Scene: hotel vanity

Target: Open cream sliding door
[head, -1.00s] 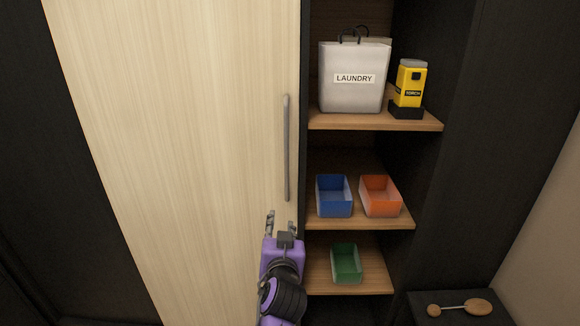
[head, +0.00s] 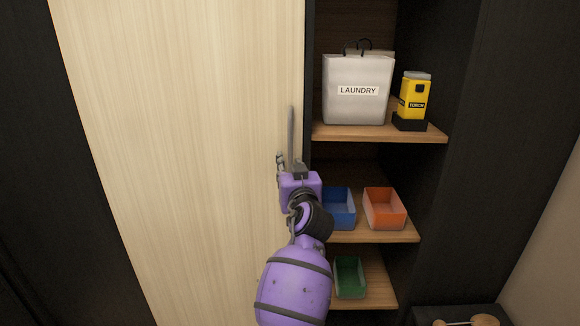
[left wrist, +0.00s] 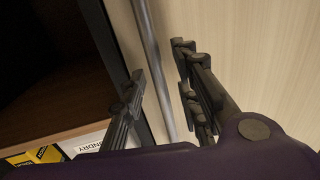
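The cream sliding door (head: 180,150) fills the left and middle of the head view, beside the open shelves. Its upright grey bar handle (head: 291,125) is near the door's right edge; my gripper covers the lower part. My left gripper (head: 289,161) is at the handle's lower half, with its fingers pointing up towards the door. In the left wrist view the handle (left wrist: 150,40) runs between the two spread fingers (left wrist: 158,68), with gaps visible beside it. The gripper is open; I cannot tell whether either finger touches the bar. My right gripper is not in view.
My left arm passes close in front of the blue bin.

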